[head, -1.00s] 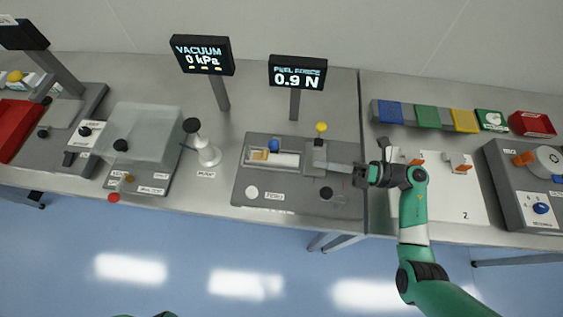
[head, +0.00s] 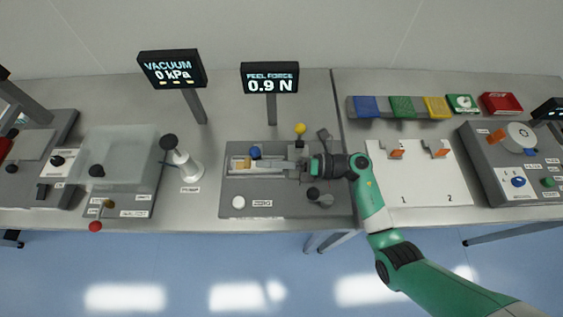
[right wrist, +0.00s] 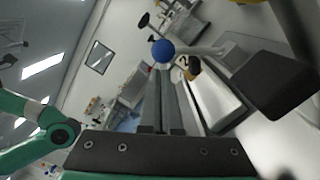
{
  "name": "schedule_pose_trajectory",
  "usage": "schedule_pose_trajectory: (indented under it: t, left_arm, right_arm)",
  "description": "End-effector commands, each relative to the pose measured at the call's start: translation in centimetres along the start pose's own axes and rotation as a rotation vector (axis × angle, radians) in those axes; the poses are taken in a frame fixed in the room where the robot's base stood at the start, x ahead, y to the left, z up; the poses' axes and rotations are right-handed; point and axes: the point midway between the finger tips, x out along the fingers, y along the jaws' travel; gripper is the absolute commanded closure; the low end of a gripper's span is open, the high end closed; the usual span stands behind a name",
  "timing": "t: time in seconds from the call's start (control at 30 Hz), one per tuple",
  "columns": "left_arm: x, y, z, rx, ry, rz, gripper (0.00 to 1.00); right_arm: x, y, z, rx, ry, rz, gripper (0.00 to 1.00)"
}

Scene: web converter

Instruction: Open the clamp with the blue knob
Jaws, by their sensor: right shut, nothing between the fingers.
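The blue knob (head: 255,152) of the clamp is at the left part of the grey peel fixture (head: 275,207), in the middle of the bench in the head view. It also shows as a blue ball (right wrist: 163,50) in the right wrist view. My right gripper (head: 288,164) reaches in from the right, low over the fixture, with its fingers pointing left toward the knob. In the right wrist view the shut, empty fingertips (right wrist: 163,72) appear just below the ball; I cannot tell whether they touch it. My left gripper is out of view.
A yellow ball knob (head: 300,129) stands behind my right gripper and a black knob (head: 313,193) in front of it. The peel force display (head: 270,78) reads 0.9 N.

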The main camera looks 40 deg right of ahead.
Motion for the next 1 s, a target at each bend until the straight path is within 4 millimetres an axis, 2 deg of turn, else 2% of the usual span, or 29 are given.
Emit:
schedule_pose_trajectory:
  t: [0.43,1.0]
  left_arm:
    - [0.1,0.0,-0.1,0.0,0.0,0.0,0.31]
    - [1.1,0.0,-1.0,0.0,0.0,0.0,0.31]
  right_arm:
    - [0.2,0.1,0.1,0.007,0.0,-0.001,1.0]
    - [0.2,0.4,0.9,0.099,0.0,-0.006,1.0]
